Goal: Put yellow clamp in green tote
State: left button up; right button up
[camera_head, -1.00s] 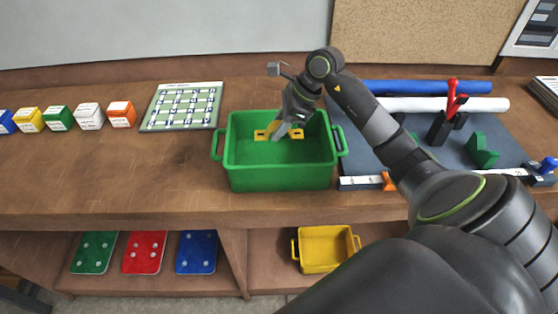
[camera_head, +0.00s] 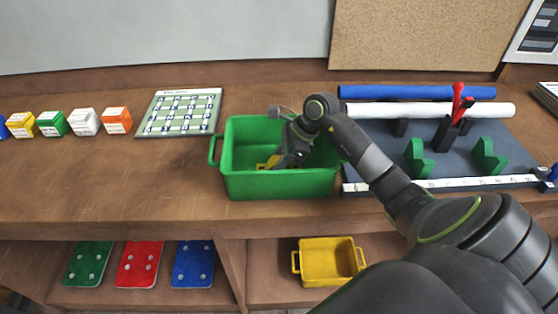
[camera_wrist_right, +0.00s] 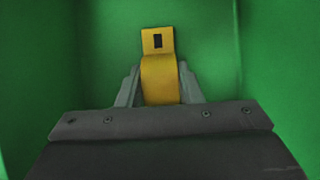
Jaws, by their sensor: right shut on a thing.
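The green tote (camera_head: 282,187) stands on the wooden bench in the middle of the head view. My right gripper (camera_head: 275,162) reaches down inside it. The right gripper is shut on the yellow clamp (camera_head: 262,166), which is partly hidden by the fingers and the tote wall. In the right wrist view the yellow clamp (camera_wrist_right: 158,42) shows between my two grey fingers (camera_wrist_right: 160,92), with green tote walls all around. I cannot tell whether the clamp touches the tote floor. My left gripper is not in view.
Right of the tote is a dark board (camera_head: 390,160) with green stands, a red-handled tool (camera_head: 457,100), and blue (camera_head: 415,92) and white rolls (camera_head: 430,110). Left are a grid sheet (camera_head: 180,112) and several coloured boxes. A yellow bin (camera_head: 328,262) sits on the shelf below.

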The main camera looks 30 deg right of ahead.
jog(key=shift+f+b, duration=0.15)
jog(key=shift+b, duration=0.15)
jog(key=o, duration=1.1)
jog(key=shift+r+p, duration=0.3)
jog(key=shift+p, duration=0.15)
jog(key=shift+s+d+r+b, duration=0.1)
jog(key=shift+d+r+b, duration=0.1)
jog(key=shift+d+b, duration=0.1)
jog(key=b+v, duration=0.3)
jog(key=v, duration=0.8)
jog(key=shift+s+a+r, duration=0.15)
